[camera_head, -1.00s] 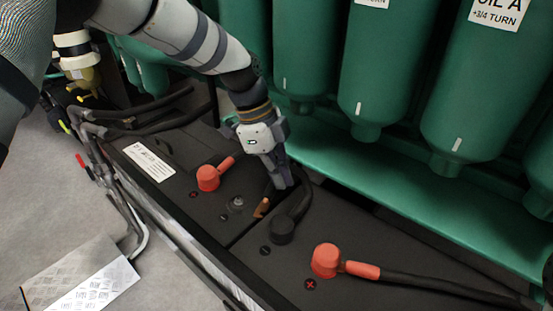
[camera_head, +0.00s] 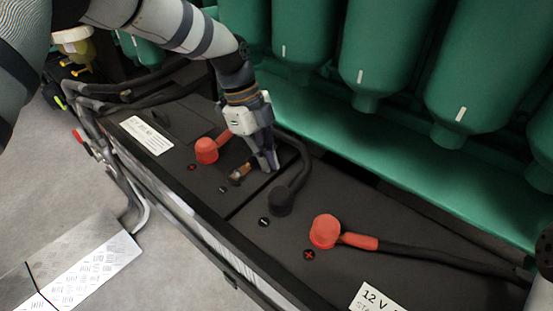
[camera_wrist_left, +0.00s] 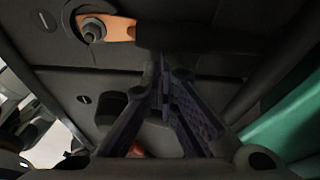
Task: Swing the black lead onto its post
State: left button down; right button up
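The black lead ends in a copper lug (camera_head: 240,173) on the left battery; the lug also shows in the left wrist view (camera_wrist_left: 120,29). In that view the battery post (camera_wrist_left: 92,31) shows at the lug's ring end; whether the lug is fully seated I cannot tell. The lead's black sleeve (camera_wrist_left: 185,36) runs right from the lug. My left gripper (camera_head: 269,166) has its fingers together beside the lead, and its tips (camera_wrist_left: 162,62) appear to touch the sleeve's side, not straddle it. The lead's loop is partly hidden behind the gripper. My right gripper is out of view.
A red-capped terminal (camera_head: 206,150) is close left of the lug. A black boot (camera_head: 280,201) and another red cap (camera_head: 325,231) sit on the nearer battery. Green cylinders (camera_head: 380,60) and a green ledge (camera_head: 350,140) bound the space behind.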

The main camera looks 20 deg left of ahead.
aim_at(252, 155)
pick_arm(q)
jog(key=shift+w+a, duration=0.1)
jog(key=s+v, duration=0.1)
jog(key=v, duration=1.1)
jog(key=shift+w, duration=0.35)
